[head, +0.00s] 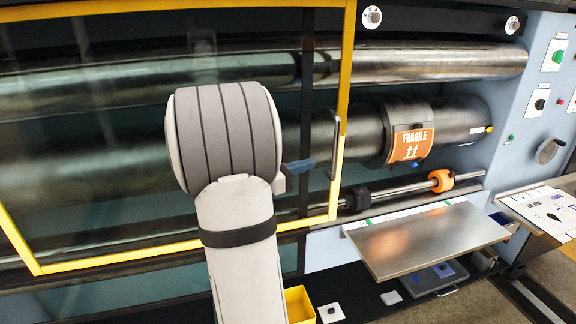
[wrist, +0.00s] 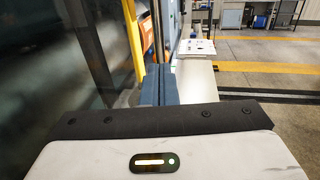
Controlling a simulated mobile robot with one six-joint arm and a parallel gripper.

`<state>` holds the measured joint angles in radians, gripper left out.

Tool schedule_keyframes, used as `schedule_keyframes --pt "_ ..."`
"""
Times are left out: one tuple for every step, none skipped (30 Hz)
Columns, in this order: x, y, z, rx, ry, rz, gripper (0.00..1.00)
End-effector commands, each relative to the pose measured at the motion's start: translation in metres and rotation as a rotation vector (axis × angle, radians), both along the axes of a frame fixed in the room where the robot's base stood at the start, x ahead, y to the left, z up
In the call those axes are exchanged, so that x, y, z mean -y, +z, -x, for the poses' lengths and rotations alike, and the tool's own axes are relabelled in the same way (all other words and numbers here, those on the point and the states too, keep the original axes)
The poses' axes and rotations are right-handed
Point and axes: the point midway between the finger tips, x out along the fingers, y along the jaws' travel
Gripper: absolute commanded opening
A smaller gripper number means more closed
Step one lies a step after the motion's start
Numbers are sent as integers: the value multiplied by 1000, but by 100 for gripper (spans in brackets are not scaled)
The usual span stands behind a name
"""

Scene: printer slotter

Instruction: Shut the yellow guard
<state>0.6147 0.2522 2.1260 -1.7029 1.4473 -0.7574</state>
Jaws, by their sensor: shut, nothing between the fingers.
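The yellow guard (head: 345,75) is a clear panel in a yellow frame. It covers the left part of the machine front, and the rollers to its right are uncovered. A grey upright handle (head: 336,147) is on the guard's right frame edge. My gripper (head: 312,165) is shut and empty, its blue fingers just left of the handle. In the wrist view the shut blue fingers (wrist: 158,86) point forward beside the yellow frame post (wrist: 133,40). I cannot tell whether they touch the handle. My arm hides part of the guard's middle.
To the right are a black cylinder with an orange FRAGILE plate (head: 409,144), a thin shaft with an orange collar (head: 441,180) and a metal shelf (head: 425,240). A blue side panel (head: 535,95) carries knobs. A yellow bin (head: 299,304) sits low by my arm.

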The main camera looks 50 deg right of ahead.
Motion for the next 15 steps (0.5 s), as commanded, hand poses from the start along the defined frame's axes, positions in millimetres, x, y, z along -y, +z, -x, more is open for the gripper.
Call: schedule_keyframes --pt "10 2 6 0 -5 -1 0" --pt "16 2 8 0 -4 0 0" --pt "22 2 12 1 -4 0 0" --pt "27 2 13 1 -4 -2 0" --pt "31 2 15 0 -3 -1 0" --pt "37 2 18 0 -3 -1 0" --pt "40 2 19 1 -2 -2 0" --pt "43 2 20 2 -1 -1 0" --pt "47 2 22 2 -1 0 0" --pt "49 1 23 2 -1 0 0" --pt "50 1 23 2 0 0 0" --pt "52 1 24 1 0 0 0" --pt "53 0 25 2 0 -1 0" --pt "54 0 25 1 0 0 0" --pt "55 0 25 1 1 0 0"
